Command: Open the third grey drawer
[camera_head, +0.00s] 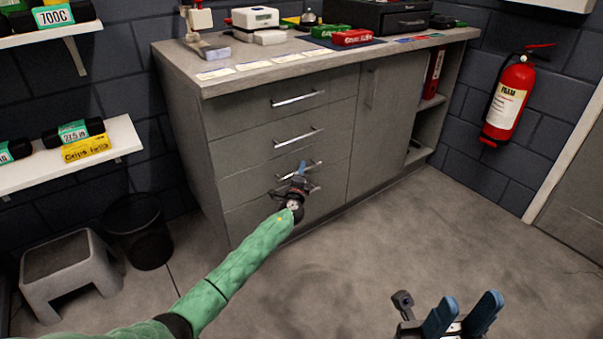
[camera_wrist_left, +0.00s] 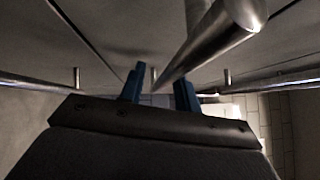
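The grey cabinet has a stack of drawers with bar handles. The third drawer (camera_head: 247,187) has its handle (camera_head: 313,168) partly hidden behind my left gripper (camera_head: 301,175), and its front looks flush with the others. In the left wrist view, my left gripper (camera_wrist_left: 160,92) has its blue fingers apart. A metal bar (camera_wrist_left: 205,42) runs from the upper right down to the gap between them; I cannot tell whether they touch it. My right gripper (camera_head: 462,314) is open and empty over the floor at the bottom right.
Other drawer handles (camera_head: 298,98) sit above and below. A cupboard door (camera_head: 375,115) is to the right. A black bin (camera_head: 141,232) and grey step stool (camera_head: 68,268) stand left of the cabinet. The floor (camera_head: 400,240) in front is clear. A fire extinguisher (camera_head: 508,98) hangs at right.

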